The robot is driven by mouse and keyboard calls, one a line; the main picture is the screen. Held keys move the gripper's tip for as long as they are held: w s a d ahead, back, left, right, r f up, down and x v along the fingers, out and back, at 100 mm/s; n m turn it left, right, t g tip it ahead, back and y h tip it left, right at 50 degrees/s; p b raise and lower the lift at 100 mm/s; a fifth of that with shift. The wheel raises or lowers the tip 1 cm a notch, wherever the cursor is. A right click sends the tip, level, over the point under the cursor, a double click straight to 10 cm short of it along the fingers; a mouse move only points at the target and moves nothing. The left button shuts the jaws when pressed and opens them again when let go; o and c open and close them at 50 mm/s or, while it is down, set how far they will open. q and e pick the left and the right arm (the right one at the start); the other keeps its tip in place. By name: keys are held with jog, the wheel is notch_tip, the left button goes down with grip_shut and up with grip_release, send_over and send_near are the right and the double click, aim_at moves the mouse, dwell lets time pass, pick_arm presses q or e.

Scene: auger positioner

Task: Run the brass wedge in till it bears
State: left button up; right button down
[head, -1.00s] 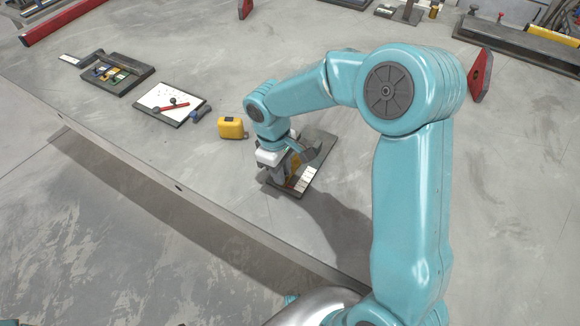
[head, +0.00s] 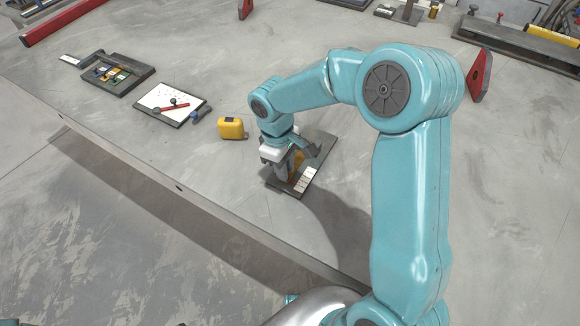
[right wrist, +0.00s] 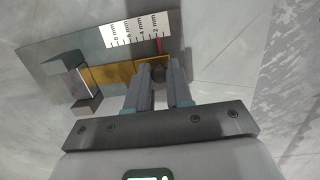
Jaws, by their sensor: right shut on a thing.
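The brass wedge (right wrist: 112,75) lies flat along the dark plate (right wrist: 38,68) in the right wrist view. My right gripper (right wrist: 160,72) is shut on a dark knob at the wedge's right end. The wedge's left end is near a block (right wrist: 72,80) with dark ends and a pale middle; I cannot tell whether they touch. A white millimetre scale (right wrist: 125,34) runs beside the wedge, with a red mark (right wrist: 159,45) near the 2 mm label. In the head view my right gripper (head: 280,170) hides much of the wedge. My left gripper is not in view.
A yellow case (head: 231,129) stands just left of the plate. Farther left lie a white board (head: 165,98) with a red-handled tool and a dark tray (head: 130,84) of small parts. The bench's front edge is close to the plate. Bare bench lies behind it.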

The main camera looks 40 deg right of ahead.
jog(key=shift+w, duration=0.1)
jog(key=c, duration=0.9)
grip_release()
jog(key=shift+c, duration=0.2)
jog(key=shift+r+p, duration=2.4)
jog(key=shift+r, duration=0.7)
jog(key=shift+d+f, duration=0.1)
